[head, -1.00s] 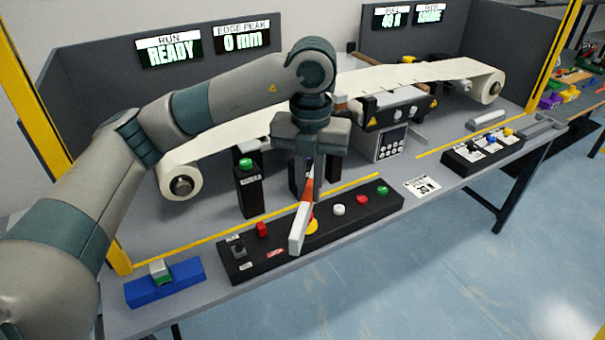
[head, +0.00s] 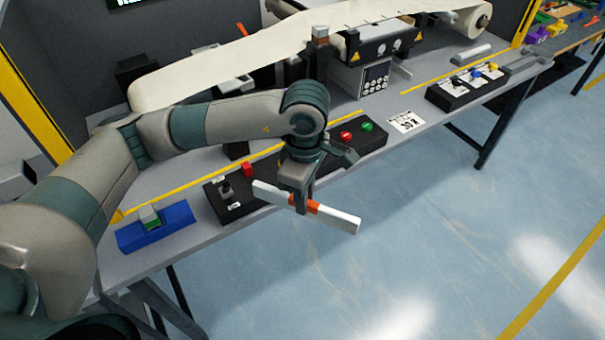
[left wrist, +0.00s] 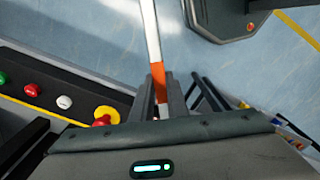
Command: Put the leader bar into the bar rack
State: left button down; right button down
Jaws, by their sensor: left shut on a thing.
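The leader bar (head: 338,217) is a long white bar with an orange middle. My left gripper (head: 302,205) is shut on the orange middle and holds the bar roughly level, slanting down to the right in the head view. It is in front of the black button panel, over the table's front edge and the floor. In the left wrist view, the white bar (left wrist: 151,35) runs up from between the fingers of the left gripper (left wrist: 163,88). I cannot identify the bar rack for certain. My right gripper is not in view.
The black button panel (head: 232,207) is close behind the bar. A blue block (head: 178,229) with a green and grey piece sits at left. A switch box (head: 452,96) and a grey slotted piece (head: 525,64) are at right. The floor in front is clear.

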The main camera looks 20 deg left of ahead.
pick_arm(q)
jog(key=s+f+m, duration=0.5)
jog(key=f+m, duration=0.2)
jog(key=m, duration=0.5)
jog(key=s+a+f+m, duration=0.2)
jog(key=a+f+m, duration=0.1)
jog(key=a, duration=0.4)
jog(key=shift+s+f+m, duration=0.25)
jog(key=shift+f+m, duration=0.1)
jog(key=shift+m, duration=0.45)
